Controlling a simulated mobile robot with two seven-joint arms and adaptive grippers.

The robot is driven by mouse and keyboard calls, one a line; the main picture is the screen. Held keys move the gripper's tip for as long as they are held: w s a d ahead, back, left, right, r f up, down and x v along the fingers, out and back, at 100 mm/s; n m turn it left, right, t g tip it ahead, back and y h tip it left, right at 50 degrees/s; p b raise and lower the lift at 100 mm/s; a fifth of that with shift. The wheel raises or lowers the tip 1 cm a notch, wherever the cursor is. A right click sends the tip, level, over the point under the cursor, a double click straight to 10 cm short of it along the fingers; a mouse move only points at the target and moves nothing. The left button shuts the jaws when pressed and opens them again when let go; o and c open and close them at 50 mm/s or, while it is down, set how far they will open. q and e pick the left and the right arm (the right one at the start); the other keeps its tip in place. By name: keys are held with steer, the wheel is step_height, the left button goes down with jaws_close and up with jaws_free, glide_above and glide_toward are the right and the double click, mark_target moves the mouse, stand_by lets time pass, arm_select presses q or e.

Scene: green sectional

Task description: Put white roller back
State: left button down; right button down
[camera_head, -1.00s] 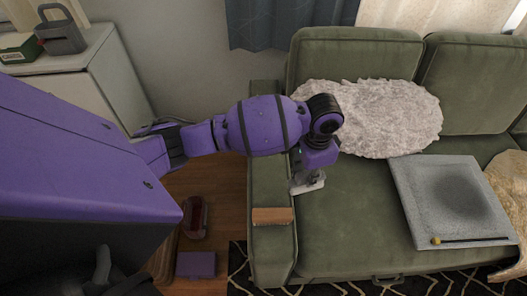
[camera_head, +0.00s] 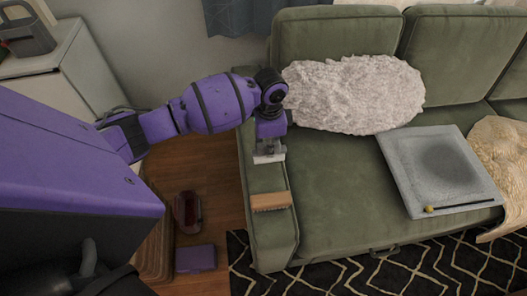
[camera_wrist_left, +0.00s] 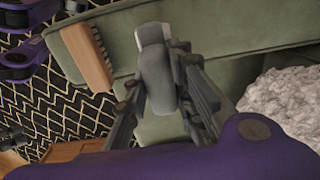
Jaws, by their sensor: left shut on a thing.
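The white roller, white at one end with a grey body, is between the fingers of my left gripper (camera_wrist_left: 165,95) in the left wrist view, where the roller (camera_wrist_left: 155,65) points away from me. In the head view, my left gripper (camera_head: 268,143) points down over the back part of the green armrest (camera_head: 272,235), with the white end of the roller (camera_head: 268,157) showing below it. I cannot tell whether the roller touches the armrest. My right gripper is not clearly in view.
A wooden brush (camera_head: 271,201) lies on the armrest in front of the roller. A fluffy white cushion (camera_head: 355,92) and a grey tray (camera_head: 422,195) with a thin stick are on the sofa seat. A red item (camera_head: 187,212) and a purple box (camera_head: 195,258) are on the floor.

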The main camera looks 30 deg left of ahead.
arm_select(q)
steer(key=a+f, duration=0.1)
steer(key=w+a+f, duration=0.1)
steer(key=f, duration=0.1)
steer(key=shift+w+a+f, duration=0.1)
steer(key=shift+w+f, duration=0.05)
steer(key=shift+f, duration=0.1)
steer(key=shift+w+a+f+b, duration=0.1)
steer(key=shift+a+f+b, duration=0.1)
steer(key=shift+f, duration=0.75)
steer(key=shift+w+a+f+b, duration=0.1)
steer(key=shift+a+f+b, duration=0.1)
steer(key=shift+f, duration=0.7)
steer(key=shift+s+f, duration=0.1)
steer(key=shift+f, duration=0.05)
steer(key=c, duration=1.5)
jaws_free()
step_height(320, 180, up, 12)
steer(key=shift+r+p, duration=0.15)
steer(key=shift+p, duration=0.5)
